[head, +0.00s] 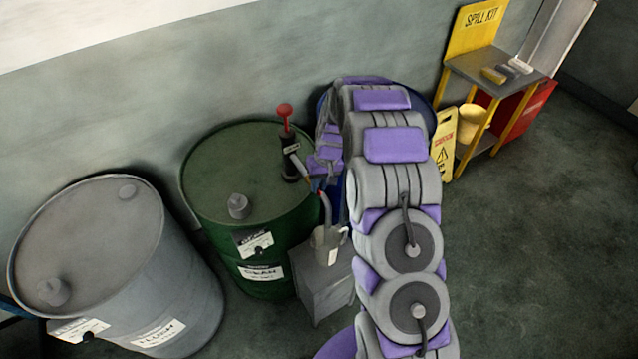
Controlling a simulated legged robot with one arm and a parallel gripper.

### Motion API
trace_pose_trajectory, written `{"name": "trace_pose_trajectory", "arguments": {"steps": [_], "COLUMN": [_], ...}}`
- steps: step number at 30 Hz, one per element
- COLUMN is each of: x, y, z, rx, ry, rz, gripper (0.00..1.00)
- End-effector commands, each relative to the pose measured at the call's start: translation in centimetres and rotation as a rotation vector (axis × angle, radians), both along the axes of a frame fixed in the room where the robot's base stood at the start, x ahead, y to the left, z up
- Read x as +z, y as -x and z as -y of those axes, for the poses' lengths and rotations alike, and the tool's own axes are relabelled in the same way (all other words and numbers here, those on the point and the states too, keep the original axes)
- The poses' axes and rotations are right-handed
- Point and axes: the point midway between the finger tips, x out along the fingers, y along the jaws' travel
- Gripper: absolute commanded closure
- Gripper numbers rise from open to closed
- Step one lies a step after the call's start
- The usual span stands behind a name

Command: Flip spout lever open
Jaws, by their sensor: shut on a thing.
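A green drum (225,175) stands against the wall. A black hand pump (291,162) with a red knob (285,111) rises from its lid. The pump's spout (325,210) runs out to the right and bends down over a grey jug (326,248) on a small grey stand (322,285). My gripper (316,178), with purple parts, is at the upper part of the spout, beside the pump. It is shut on the spout lever there. The lever is small and mostly hidden by the gripper, so its angle is unclear.
A grey drum (105,250) stands at the left. A blue drum (420,98) is mostly hidden behind my arm. At the right are a yellow caution sign (444,145) and a spill kit stand (495,72) with a yellow bucket (472,122). The right floor is clear.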

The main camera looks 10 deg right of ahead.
Motion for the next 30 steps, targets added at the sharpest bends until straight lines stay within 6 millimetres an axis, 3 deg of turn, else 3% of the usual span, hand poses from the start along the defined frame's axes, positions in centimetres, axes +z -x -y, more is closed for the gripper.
{"name": "trace_pose_trajectory", "arguments": {"steps": [13, 23, 30], "x": [0.0, -0.2, 0.0], "y": [-0.1, -0.5, -0.6], "z": [0.0, 1.2, 1.3], "rx": [0.006, 0.222, 0.242], "ry": [-0.003, -0.002, -0.001], "rz": [0.001, 0.005, 0.002], "gripper": [1.0, 1.0, 1.0]}}
